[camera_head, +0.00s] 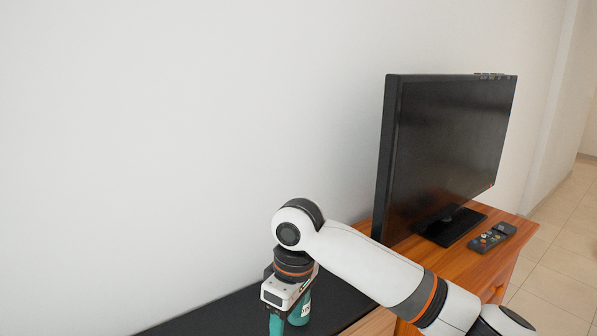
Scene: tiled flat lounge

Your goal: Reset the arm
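My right arm comes in from the lower right, bends at a raised joint and points straight down. My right gripper (286,322) is at the bottom edge, over the black surface. A teal finger-like part shows on its left side. A rounded teal shape with a pale label (303,308) shows at its right side. The lower ends are cut off by the frame, so I cannot tell whether the gripper is open or closed on something. My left arm and gripper are not in view.
A wooden cabinet (485,268) stands to the right, bearing a black television (450,150) and a remote control (492,237). A black surface (215,315) runs along the white wall (150,130). Tiled floor (560,265) is open at far right.

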